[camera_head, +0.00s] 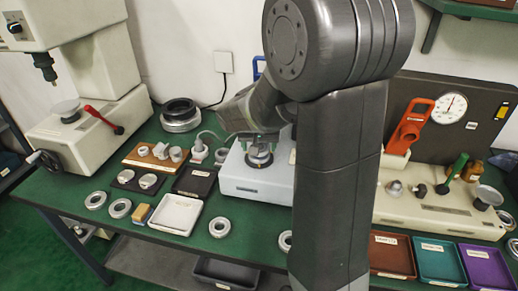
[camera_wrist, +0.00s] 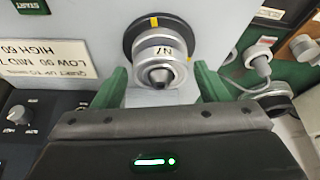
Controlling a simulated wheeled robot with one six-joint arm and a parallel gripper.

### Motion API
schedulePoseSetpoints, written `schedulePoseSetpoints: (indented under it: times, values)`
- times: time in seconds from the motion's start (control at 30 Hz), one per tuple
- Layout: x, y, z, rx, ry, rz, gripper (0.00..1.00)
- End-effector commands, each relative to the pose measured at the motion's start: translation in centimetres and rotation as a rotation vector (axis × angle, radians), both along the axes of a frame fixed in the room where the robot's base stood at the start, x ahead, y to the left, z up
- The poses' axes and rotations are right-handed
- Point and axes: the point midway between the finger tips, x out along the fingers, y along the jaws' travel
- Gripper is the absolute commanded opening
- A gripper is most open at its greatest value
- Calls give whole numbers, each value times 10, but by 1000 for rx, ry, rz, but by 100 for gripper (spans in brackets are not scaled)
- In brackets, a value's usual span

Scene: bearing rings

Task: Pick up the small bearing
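My gripper (camera_wrist: 160,78) is open. Its two green fingers stand on either side of a silver, stepped round part (camera_wrist: 160,45) with a cone-shaped tip, and gaps show between fingers and part. This part sits on a black disc with yellow marks on the light machine. I cannot tell whether a silver ring on it is the small bearing. In the head view my gripper (camera_head: 260,142) is over the machine's black and metal top. Loose bearing rings lie on the green table: two at the left (camera_head: 96,200) (camera_head: 120,208), one at front middle (camera_head: 219,227), one partly behind my arm (camera_head: 285,241).
The light machine (camera_head: 240,184) stands beside a white tray (camera_head: 176,214) and a dark tray (camera_head: 194,181). A wooden block (camera_head: 135,160) holds several metal parts. A press (camera_head: 100,90) stands at left. Coloured bins (camera_head: 438,262) are at right. My arm hides the middle.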

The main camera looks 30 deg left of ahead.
Motion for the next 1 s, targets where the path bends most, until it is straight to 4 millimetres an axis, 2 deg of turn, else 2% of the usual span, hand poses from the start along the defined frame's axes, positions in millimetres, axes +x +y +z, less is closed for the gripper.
schedulePoseSetpoints:
  times: [0.03, 0.2, 0.43, 0.53, 0.8, 1.0]
  values:
    - [0, 0, 0, 0, 0, 0, 57]
    - [0, 0, 0, 0, 0, 0, 25]
    - [0, 0, 2, 2, -1, 0, 25]
    - [0, 1, 11, 4, -2, 0, 25]
    - [1, 1, 64, 6, -4, -1, 25]
    - [1, 1, 93, 3, -3, 0, 25]
